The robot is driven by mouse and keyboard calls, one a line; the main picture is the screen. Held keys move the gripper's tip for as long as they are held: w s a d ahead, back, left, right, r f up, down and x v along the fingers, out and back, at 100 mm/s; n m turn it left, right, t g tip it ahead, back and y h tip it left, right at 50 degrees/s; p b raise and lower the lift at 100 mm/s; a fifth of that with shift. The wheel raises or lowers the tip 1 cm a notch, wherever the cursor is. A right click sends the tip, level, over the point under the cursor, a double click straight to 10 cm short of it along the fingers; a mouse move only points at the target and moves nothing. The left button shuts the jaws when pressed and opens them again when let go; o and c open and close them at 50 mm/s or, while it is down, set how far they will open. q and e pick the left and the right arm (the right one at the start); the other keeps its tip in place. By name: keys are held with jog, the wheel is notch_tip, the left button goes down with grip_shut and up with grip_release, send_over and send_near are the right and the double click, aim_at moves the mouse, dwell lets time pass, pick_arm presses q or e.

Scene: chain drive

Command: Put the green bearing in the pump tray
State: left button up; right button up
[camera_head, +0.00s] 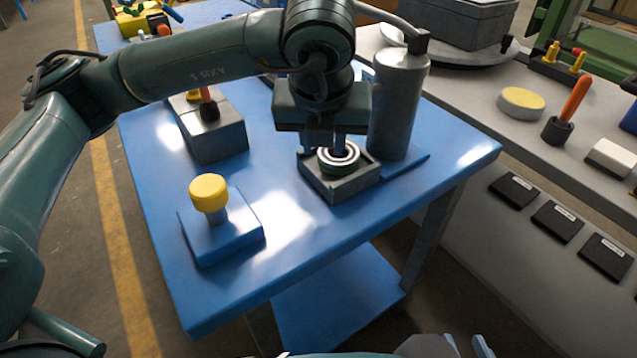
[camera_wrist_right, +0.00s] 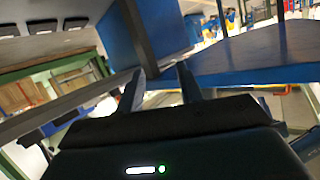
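The green bearing (camera_head: 338,159), a ring with a dark green rim and a pale metal top, sits in or just over the small square grey tray (camera_head: 340,188) on the blue table. I cannot tell whether it rests on the tray's floor. My left gripper (camera_head: 341,146) points down right at the bearing. Its fingers are partly hidden by its own body, and whether they grip the bearing is unclear. My right gripper (camera_wrist_right: 163,75) is open and empty in the right wrist view, away from the tray.
A grey cylinder (camera_head: 397,105) stands close behind the tray. A yellow-capped post on a blue block (camera_head: 222,240) stands at front left, and a grey block (camera_head: 214,135) at back left. The blue table (camera_head: 300,255) is clear in front. A light side bench (camera_head: 470,100) stands at right.

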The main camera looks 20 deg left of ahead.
pick_arm(q)
jog(key=s+d, duration=0.2)
jog(key=s, duration=0.7)
jog(key=shift+s+b, duration=0.15)
jog(key=shift+b, duration=0.2)
pick_arm(e)
jog(key=shift+s+d+r+t, duration=0.15)
jog(key=shift+d+r+t, duration=0.15)
jog(key=shift+r, duration=0.2)
pick_arm(q)
jog(key=shift+s+d, duration=0.1)
pick_arm(e)
jog(key=shift+a+f, duration=0.1)
